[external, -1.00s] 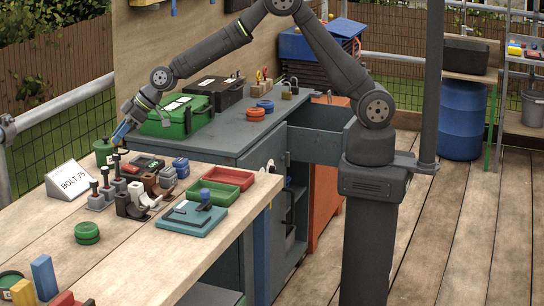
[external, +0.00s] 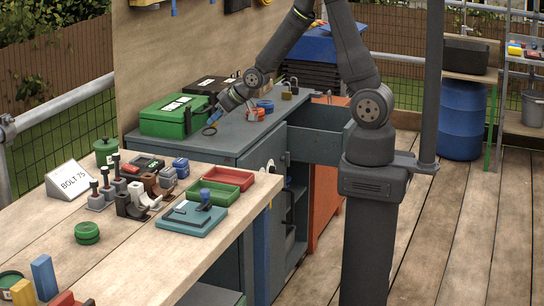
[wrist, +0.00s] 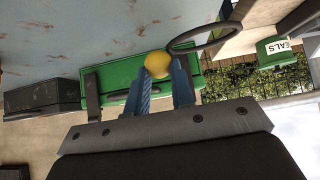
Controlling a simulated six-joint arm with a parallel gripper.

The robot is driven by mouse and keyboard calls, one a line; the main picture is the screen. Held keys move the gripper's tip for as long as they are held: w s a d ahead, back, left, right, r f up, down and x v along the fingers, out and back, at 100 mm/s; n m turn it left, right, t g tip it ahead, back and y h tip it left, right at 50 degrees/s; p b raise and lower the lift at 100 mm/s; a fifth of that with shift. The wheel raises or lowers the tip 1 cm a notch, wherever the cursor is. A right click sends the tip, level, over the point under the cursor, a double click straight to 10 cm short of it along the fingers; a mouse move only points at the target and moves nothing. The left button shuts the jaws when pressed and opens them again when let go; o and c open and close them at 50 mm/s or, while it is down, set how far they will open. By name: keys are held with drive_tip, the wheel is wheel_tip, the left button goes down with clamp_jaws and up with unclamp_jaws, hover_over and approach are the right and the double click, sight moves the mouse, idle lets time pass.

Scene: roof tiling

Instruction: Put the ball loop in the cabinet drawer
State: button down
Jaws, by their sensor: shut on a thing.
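My gripper (external: 212,117) is shut on the ball loop, just above the grey cabinet top and in front of the green case. In the wrist view the ball loop's yellow ball (wrist: 158,64) sits between the blue fingertips. Its dark ring (wrist: 228,41) sticks out to the right; the ring also shows below the gripper in the external view (external: 209,131). The grey cabinet (external: 258,137) has its drawer (external: 318,146) pulled out on the right side, near my arm's base. The drawer's inside is mostly hidden.
A green case (external: 165,122) and a black case (external: 212,85) stand at the back of the cabinet top. The wooden bench (external: 140,240) in front holds trays and several small objects.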

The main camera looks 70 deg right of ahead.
drive_tip(key=shift+w+d+r, duration=0.2)
drive_tip(key=shift+d+r, duration=0.1)
drive_tip(key=shift+d, duration=0.5)
drive_tip(key=shift+w+d+r, duration=0.15)
drive_tip(key=shift+d+r, duration=0.2)
drive_tip(key=shift+d, duration=0.4)
drive_tip(key=shift+w+d+r, duration=0.2)
drive_tip(key=shift+d+r, duration=0.1)
drive_tip(key=shift+d, duration=0.5)
drive_tip(key=s+d+r+m+h, duration=0.1)
drive_tip(key=s+d+r+m, duration=0.15)
drive_tip(key=d, duration=0.95)
drive_tip(key=s+d+r+m+h, duration=0.1)
drive_tip(key=s+d+r, duration=0.25)
drive_tip(key=d, duration=0.85)
drive_tip(key=shift+n, duration=0.25)
drive_tip(key=w+a+f, duration=0.3)
drive_tip(key=w, duration=0.1)
drive_tip(key=w+a+f, duration=0.4)
drive_tip(key=shift+a+f, duration=0.15)
drive_tip(key=shift+f, duration=2.1)
drive_tip(key=shift+f, duration=0.1)
drive_tip(key=c, duration=1.3)
unclamp_jaws()
drive_tip(key=shift+o, duration=0.2)
